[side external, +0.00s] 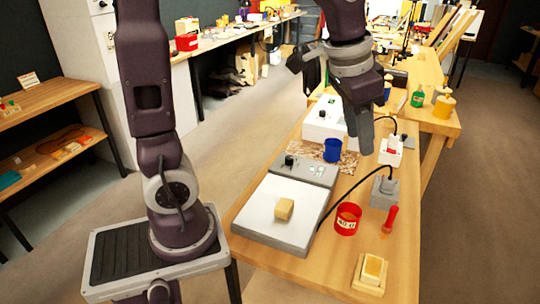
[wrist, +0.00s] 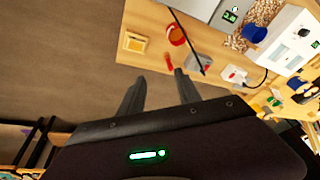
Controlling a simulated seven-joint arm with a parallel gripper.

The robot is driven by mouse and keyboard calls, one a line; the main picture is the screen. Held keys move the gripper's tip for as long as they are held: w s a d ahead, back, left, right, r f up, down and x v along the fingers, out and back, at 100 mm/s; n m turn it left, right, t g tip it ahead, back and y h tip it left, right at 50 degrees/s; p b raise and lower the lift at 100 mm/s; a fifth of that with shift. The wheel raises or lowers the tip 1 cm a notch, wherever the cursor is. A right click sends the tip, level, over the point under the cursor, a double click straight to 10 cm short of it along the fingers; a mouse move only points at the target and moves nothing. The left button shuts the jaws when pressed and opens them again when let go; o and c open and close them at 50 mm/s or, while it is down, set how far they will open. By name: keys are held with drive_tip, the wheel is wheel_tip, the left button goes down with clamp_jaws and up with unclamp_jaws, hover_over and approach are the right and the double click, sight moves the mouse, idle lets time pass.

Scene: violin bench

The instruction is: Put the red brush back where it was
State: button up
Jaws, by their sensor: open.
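The red brush (side external: 390,217) lies on the wooden bench near its right edge, beside a grey box. It also shows in the wrist view (wrist: 169,61), just beyond my fingertips in the picture. My gripper (side external: 362,148) is above the bench, apart from the brush and farther back in the side view. In the wrist view its two fingers (wrist: 160,77) are spread with nothing between them.
Near the brush are a red cup (side external: 347,218), the grey box (side external: 384,191) with a black cable, and a yellow block on a small tray (side external: 371,272). A white-topped plate (side external: 270,220) holds a tan block. A blue cup (side external: 332,151) and white device (side external: 322,125) stand farther back.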

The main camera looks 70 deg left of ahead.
drive_tip(key=s+n+t, duration=0.2)
drive_tip(key=s, duration=1.6)
drive_tip(key=shift+s+d+f, duration=0.15)
drive_tip(key=shift+d+f, duration=0.05)
drive_tip(key=shift+f, duration=0.1)
idle(0.3)
